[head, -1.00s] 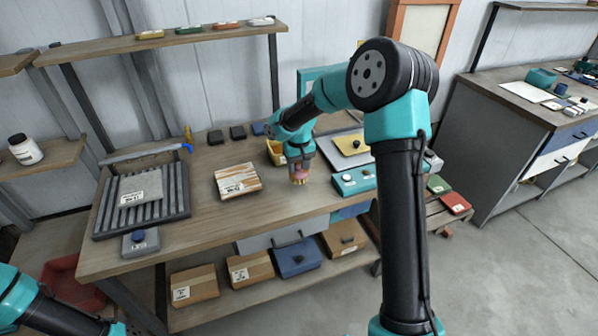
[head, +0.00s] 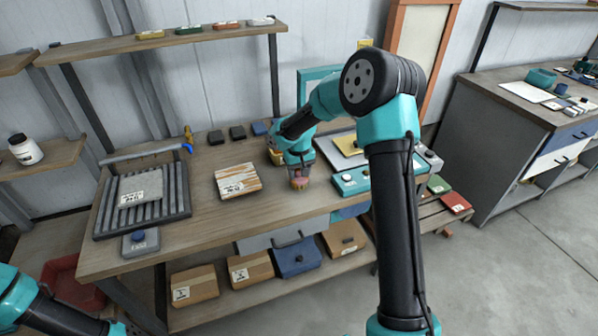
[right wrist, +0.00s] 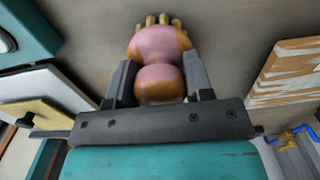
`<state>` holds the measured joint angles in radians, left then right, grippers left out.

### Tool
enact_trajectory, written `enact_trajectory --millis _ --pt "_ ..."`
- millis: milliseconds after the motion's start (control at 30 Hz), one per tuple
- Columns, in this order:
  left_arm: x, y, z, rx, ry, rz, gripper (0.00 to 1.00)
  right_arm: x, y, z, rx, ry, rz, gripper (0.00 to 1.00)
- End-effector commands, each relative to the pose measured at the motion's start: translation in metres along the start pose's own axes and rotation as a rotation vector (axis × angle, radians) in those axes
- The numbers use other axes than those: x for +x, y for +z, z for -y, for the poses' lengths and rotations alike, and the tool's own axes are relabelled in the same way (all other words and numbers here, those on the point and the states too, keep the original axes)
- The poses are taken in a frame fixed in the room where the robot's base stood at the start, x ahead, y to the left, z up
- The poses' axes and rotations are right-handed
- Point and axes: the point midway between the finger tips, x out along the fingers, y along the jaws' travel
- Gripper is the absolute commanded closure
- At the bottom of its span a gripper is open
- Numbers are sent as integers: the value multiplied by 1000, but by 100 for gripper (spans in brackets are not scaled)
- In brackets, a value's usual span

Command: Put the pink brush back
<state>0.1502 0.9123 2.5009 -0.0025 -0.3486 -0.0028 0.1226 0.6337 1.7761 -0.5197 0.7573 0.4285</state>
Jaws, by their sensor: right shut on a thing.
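The pink brush (head: 299,183) has a rounded pink and orange body with yellowish bristles, seen best in the right wrist view (right wrist: 158,48). My right gripper (head: 298,175) is shut on it; in the right wrist view its two fingers (right wrist: 159,62) sit on either side of the body. The brush is low over the bare front middle of the wooden workbench (head: 205,215); I cannot tell if it touches.
A dark slatted tray (head: 105,223) is at the bench's left. Small dark blocks (head: 237,132) lie at the back. Bare bench lies in front of the striped board.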

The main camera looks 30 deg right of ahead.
Motion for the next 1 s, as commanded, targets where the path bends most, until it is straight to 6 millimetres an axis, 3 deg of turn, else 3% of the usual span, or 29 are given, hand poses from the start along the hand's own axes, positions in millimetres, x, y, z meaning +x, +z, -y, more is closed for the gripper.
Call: enact_trajectory --millis 33,67,300,667,867,1000 --pt "0 0 0 0 0 0 44 2 0 0 0 0 1 75" --pt "0 0 0 0 0 0 44 2 0 0 0 0 0 51" --pt "0 0 0 0 0 0 44 1 0 0 0 0 0 28" --pt "0 0 0 0 0 0 44 -3 0 0 0 0 0 27" --pt "0 0 0 0 0 0 44 -25 -1 0 1 1 -4 27" --pt "0 0 0 0 0 0 44 -49 -1 0 1 0 -5 27"
